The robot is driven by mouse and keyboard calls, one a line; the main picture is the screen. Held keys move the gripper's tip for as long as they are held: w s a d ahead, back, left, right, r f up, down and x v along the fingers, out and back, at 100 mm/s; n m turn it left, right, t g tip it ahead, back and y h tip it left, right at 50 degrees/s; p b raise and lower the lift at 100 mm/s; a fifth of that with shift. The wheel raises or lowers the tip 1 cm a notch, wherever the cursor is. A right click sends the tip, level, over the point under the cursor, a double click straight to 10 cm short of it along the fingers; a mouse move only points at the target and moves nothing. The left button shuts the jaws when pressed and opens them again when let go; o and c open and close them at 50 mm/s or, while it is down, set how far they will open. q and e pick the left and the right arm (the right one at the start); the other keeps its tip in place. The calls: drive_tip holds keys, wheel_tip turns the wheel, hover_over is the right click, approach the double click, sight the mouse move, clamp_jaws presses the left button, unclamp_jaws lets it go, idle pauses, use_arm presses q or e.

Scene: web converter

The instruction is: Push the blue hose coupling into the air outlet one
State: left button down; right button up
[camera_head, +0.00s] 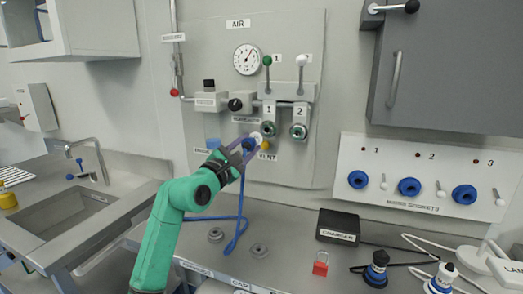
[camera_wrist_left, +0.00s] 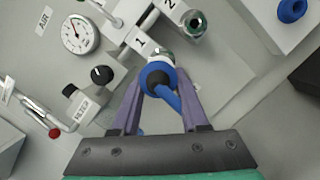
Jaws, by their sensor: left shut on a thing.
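My left gripper (camera_head: 243,146) is shut on the blue hose coupling, in front of the air panel. In the left wrist view the coupling (camera_wrist_left: 157,77) sits between the two purple fingertips (camera_wrist_left: 158,92), its blue hose running down to the right. Air outlet one (camera_head: 268,130) is a metal ring under label 1. In the wrist view outlet one (camera_wrist_left: 161,57) is right behind the coupling and partly hidden by it. I cannot tell whether the coupling touches the outlet or how deep it sits. My right gripper is not in view.
Outlet two (camera_head: 299,132) is beside outlet one. Green (camera_head: 267,60) and white (camera_head: 301,60) levers stand above them, with a gauge (camera_head: 247,59) to the left. The blue hose (camera_head: 238,230) hangs to the counter. A black charger box (camera_head: 338,226) and red padlock (camera_head: 320,264) are lower right.

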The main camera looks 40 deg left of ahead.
use_arm(q)
drive_tip(key=shift+w+a, duration=0.2)
drive_tip(key=shift+w, duration=0.1)
drive_tip(key=shift+w+d+r, duration=0.1)
drive_tip(key=shift+w+r, duration=0.05)
drive_tip(key=shift+w, duration=0.15)
drive_tip(key=w, duration=0.1)
drive_tip(key=w+a, duration=0.1)
drive_tip(key=w, duration=0.1)
drive_tip(key=shift+a, duration=0.15)
drive_tip(key=shift+w+a, duration=0.1)
drive_tip(key=shift+w, duration=0.4)
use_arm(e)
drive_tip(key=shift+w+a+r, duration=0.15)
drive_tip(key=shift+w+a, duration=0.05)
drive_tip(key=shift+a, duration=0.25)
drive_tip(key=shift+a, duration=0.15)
use_arm(q)
drive_tip(key=shift+f, duration=0.2)
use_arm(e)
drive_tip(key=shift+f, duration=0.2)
use_arm(q)
drive_tip(key=shift+a+x, duration=0.15)
drive_tip(key=shift+x, duration=0.7)
drive_tip(key=shift+a+x, duration=0.15)
drive_tip(key=shift+x, duration=0.75)
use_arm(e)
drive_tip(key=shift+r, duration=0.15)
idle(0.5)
